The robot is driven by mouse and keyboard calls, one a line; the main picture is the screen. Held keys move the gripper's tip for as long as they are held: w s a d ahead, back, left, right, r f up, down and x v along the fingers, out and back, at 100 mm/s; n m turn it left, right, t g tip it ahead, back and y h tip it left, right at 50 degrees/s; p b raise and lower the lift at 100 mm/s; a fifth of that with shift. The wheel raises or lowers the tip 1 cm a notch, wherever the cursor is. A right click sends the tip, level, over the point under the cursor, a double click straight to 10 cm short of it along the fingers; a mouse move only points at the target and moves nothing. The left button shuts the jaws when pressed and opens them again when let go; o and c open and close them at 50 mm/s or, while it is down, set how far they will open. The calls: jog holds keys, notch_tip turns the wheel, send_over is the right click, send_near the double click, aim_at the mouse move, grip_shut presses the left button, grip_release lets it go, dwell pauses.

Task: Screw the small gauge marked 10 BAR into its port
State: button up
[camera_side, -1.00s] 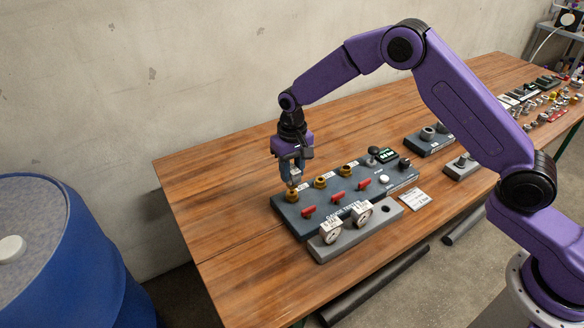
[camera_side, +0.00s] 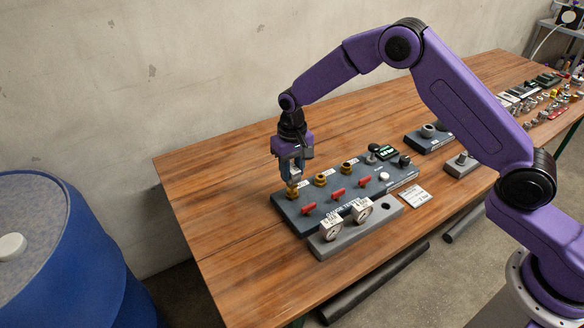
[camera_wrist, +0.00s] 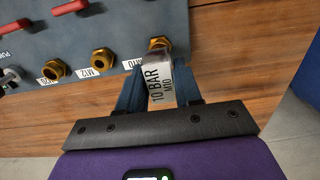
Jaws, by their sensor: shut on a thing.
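The small gauge shows a white tag reading 10 BAR M10 (camera_wrist: 158,84) in the wrist view. My gripper (camera_side: 291,174) is shut on it, with one blue finger on each side. The gauge's lower end meets the brass port (camera_side: 292,194) at the left end of the blue-grey gauge tester panel (camera_side: 320,222). This port also shows in the wrist view (camera_wrist: 160,43), partly covered by the gauge. How deep the thread sits is hidden. In the side view the gauge is mostly hidden between the fingers.
Two other brass ports (camera_side: 320,180) (camera_side: 346,167) are empty, with red valve handles (camera_side: 308,209) in front. Two larger gauges (camera_side: 331,230) (camera_side: 362,211) stand in a grey holder (camera_side: 345,240). Bare wooden table (camera_side: 215,205) lies to the left.

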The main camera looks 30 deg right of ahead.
jog(key=shift+f, duration=0.45)
dwell(0.8)
jog(key=m, duration=0.6)
dwell(0.4)
jog(key=m, duration=0.4)
jog(key=shift+m, duration=1)
